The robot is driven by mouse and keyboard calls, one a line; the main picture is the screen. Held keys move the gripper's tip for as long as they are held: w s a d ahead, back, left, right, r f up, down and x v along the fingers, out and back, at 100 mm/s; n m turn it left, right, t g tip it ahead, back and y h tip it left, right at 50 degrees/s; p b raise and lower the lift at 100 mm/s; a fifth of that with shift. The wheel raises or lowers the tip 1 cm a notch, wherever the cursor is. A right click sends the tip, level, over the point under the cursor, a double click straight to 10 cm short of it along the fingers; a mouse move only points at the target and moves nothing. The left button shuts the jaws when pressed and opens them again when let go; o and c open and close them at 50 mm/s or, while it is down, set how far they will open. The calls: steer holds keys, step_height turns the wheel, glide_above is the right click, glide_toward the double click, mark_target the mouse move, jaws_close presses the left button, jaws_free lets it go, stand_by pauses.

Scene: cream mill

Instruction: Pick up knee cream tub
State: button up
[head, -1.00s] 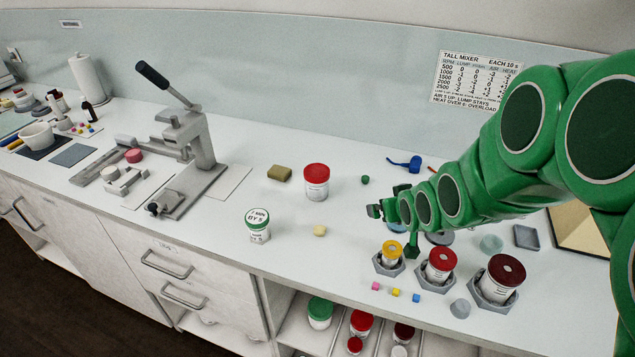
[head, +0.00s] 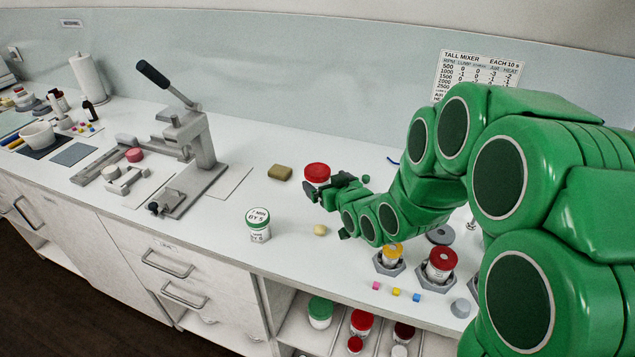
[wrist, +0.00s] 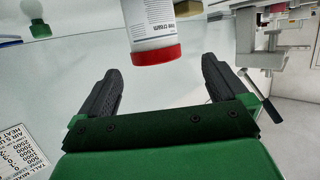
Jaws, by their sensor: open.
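The knee cream tub is a white tub with a red lid (head: 317,171) on the counter behind the middle. My gripper partly covers its lower body in the head view. My gripper (head: 328,189) is beside the tub at counter height, open and empty. In the wrist view its two fingers (wrist: 158,70) point toward the tub, which lies just beyond the fingertips, roughly centred between them.
A green-lidded tub (head: 258,226), a pale yellow lump (head: 320,229) and a brown sponge-like block (head: 280,172) stand nearby. A grey lever press (head: 188,150) is at left. Tubs with yellow (head: 391,251) and red (head: 442,259) lids sit in hex holders at front right.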

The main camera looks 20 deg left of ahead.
mark_target(319, 171)
steer(key=shift+w+r+x, duration=0.15)
steer(key=shift+r+x, duration=0.05)
steer(key=shift+x, duration=1)
steer(key=shift+w+r+x, duration=0.15)
steer(key=shift+r+x, duration=0.05)
steer(key=shift+x, duration=1)
steer(key=shift+w+a+f, duration=0.2)
steer(key=shift+w+f, duration=0.05)
steer(key=shift+w, duration=0.15)
steer(key=shift+c, duration=0.3)
steer(key=c, duration=1)
steer(key=shift+c, duration=0.3)
steer(key=shift+r, duration=0.1)
